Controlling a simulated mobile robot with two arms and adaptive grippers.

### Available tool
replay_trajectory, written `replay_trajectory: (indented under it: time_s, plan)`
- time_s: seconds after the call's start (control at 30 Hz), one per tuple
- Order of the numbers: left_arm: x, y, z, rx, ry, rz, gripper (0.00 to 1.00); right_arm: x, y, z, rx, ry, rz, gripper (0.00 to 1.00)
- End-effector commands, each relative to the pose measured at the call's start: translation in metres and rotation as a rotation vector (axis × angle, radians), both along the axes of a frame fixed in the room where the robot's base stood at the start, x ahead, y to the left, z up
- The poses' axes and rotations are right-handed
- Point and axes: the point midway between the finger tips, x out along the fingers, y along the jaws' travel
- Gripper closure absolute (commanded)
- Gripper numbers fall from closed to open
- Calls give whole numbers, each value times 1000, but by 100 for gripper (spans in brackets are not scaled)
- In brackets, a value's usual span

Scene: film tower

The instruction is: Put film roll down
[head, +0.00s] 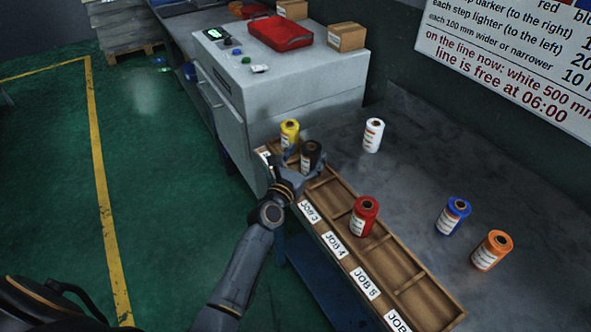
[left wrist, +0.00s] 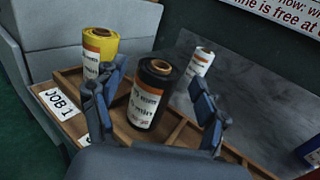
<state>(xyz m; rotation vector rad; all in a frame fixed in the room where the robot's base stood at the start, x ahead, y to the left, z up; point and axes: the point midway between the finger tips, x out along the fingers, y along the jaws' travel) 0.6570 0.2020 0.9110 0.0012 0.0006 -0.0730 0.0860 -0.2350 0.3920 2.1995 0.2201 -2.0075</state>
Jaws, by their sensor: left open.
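A black film roll (head: 311,156) stands upright in the wooden rack (head: 406,283), in the compartment next to the one with the yellow roll (head: 290,134). It also shows in the left wrist view (left wrist: 151,97). My left gripper (head: 306,163) is open, with one finger on each side of the black roll; gaps show between the fingers and the roll in the left wrist view. The yellow roll stands at the JOB 1 end. A red roll (head: 363,216) stands in the rack further along. The label below the black roll is mostly hidden. My right gripper is not in view.
White (head: 373,135), blue (head: 453,216) and orange (head: 492,250) rolls stand on the dark tabletop behind the rack. A grey machine (head: 290,95) with a red case (head: 281,34) on top borders the rack's far end. Rack compartments beyond the red roll are empty.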

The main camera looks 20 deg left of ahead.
Motion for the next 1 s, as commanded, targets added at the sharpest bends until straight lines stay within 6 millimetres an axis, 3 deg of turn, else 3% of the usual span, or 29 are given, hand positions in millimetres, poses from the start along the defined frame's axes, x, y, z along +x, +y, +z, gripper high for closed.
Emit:
replay_trajectory:
  time_s: [0.2, 0.4, 1.0]
  plan:
    - [-48, 3, -2, -2, 2, 1, 26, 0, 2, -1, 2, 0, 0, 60]
    - [-76, 5, -1, -1, 1, -1, 26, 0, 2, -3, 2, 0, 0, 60]
    - [-84, 6, 0, 0, 0, -1, 26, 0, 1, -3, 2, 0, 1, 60]
